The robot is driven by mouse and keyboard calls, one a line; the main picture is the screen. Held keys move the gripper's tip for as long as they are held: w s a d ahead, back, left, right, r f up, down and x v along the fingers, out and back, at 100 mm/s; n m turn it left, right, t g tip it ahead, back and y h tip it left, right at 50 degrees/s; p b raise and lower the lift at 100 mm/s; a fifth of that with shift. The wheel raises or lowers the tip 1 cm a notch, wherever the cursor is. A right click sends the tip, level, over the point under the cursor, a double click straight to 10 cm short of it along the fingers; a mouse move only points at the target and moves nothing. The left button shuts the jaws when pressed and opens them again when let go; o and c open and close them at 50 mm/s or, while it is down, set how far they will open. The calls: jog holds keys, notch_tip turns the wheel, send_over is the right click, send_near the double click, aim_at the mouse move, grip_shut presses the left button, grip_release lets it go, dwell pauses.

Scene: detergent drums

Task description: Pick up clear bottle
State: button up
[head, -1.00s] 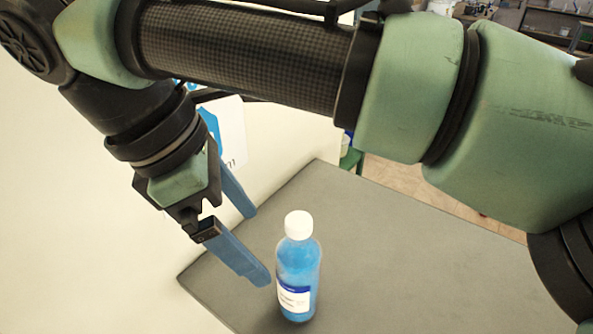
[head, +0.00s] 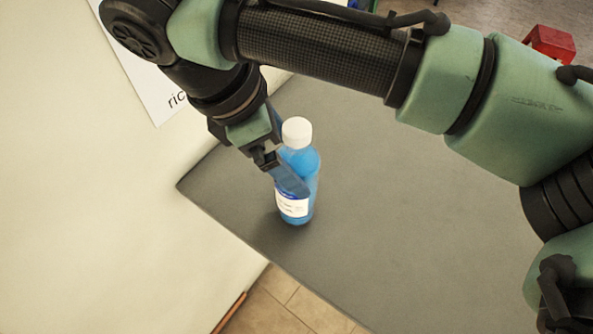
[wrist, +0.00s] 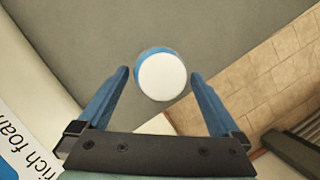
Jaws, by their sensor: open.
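The clear bottle (head: 313,180) holds blue liquid and has a white cap and a white-and-blue label. It stands upright on the grey table near its left corner. In the wrist view its white cap (wrist: 162,77) shows from above, just past the fingertips and centred between them. My gripper (head: 293,175) is open, with one blue finger in front of the bottle in the head view and the other mostly hidden behind it. In the wrist view the fingers (wrist: 159,76) lie on either side of the cap, with a gap on each side.
The grey table (head: 400,200) is otherwise bare, with wide free room right of the bottle. A pale wall or panel (head: 90,210) with a printed sign (head: 140,70) stands to the left. A red object (head: 550,43) is on the floor at the back right.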

jog(key=shift+x, duration=1.6)
jog(key=shift+c, duration=0.3)
jog(key=shift+r, duration=0.1)
grip_shut()
